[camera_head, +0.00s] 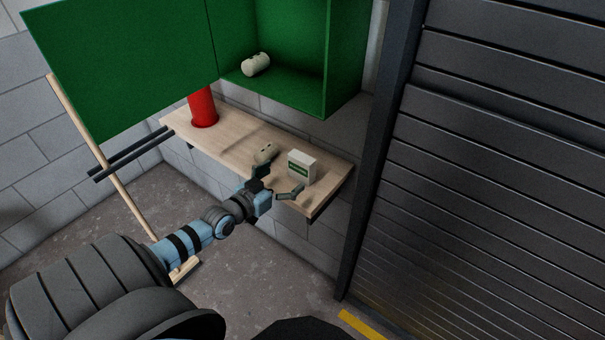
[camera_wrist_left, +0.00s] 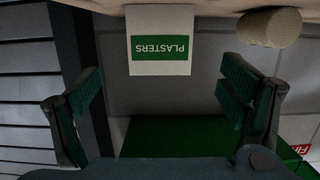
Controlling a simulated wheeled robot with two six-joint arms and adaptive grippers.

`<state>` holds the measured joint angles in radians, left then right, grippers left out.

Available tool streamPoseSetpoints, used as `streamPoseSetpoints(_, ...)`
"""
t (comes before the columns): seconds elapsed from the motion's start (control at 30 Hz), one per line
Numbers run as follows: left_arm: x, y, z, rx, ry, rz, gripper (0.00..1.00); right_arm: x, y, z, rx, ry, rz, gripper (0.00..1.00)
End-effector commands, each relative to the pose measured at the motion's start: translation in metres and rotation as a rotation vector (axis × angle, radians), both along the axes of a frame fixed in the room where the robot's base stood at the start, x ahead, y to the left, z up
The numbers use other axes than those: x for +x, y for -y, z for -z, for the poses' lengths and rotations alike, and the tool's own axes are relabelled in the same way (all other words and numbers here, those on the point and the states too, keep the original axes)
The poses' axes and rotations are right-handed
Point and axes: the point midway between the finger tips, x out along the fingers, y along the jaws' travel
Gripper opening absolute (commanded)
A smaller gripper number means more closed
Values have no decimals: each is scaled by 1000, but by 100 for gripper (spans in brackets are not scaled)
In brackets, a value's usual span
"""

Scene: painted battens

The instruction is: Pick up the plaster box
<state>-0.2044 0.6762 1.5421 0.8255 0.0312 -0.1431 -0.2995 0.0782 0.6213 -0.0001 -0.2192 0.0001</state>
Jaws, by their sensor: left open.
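The plaster box (camera_head: 301,167) is a small white box with a green label, standing on the wooden shelf near its right end. In the left wrist view the box (camera_wrist_left: 159,40) shows upside down, its label reading PLASTERS, between and beyond the two fingers. My left gripper (camera_head: 277,183) is open and empty, just in front of the box, at the shelf's front edge. In the left wrist view its fingers (camera_wrist_left: 165,97) are spread wide, with the box apart from both. My right gripper is not in view.
A cream roll (camera_head: 265,153) lies on the shelf (camera_head: 235,141) left of the box; another roll (camera_head: 256,64) lies in the open green cabinet (camera_head: 290,87) above. A red cylinder (camera_head: 203,108) stands further left. A dark slatted shutter (camera_head: 490,170) is on the right.

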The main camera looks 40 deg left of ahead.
Motion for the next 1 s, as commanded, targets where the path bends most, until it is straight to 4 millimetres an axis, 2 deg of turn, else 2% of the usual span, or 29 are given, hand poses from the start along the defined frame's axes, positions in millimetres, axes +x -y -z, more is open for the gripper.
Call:
streamPoseSetpoints(0.03, 13, 0, 13, 1, 5, -2, 90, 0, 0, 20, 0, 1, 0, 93)
streamPoseSetpoints(0.27, 46, 0, 16, 0, 0, 1, 90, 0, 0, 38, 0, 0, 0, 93)
streamPoseSetpoints(0.43, 79, -1, 22, -1, 0, 0, 90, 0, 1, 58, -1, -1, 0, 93)
streamPoseSetpoints(0.53, 87, -1, 22, 1, -3, 1, 90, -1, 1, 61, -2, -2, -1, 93)
streamPoseSetpoints(0.7, 87, -1, 19, 2, -4, 1, 90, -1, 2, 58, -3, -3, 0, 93)
streamPoseSetpoints(1.0, 87, -1, 19, 2, -4, 1, 42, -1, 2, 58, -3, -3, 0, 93)
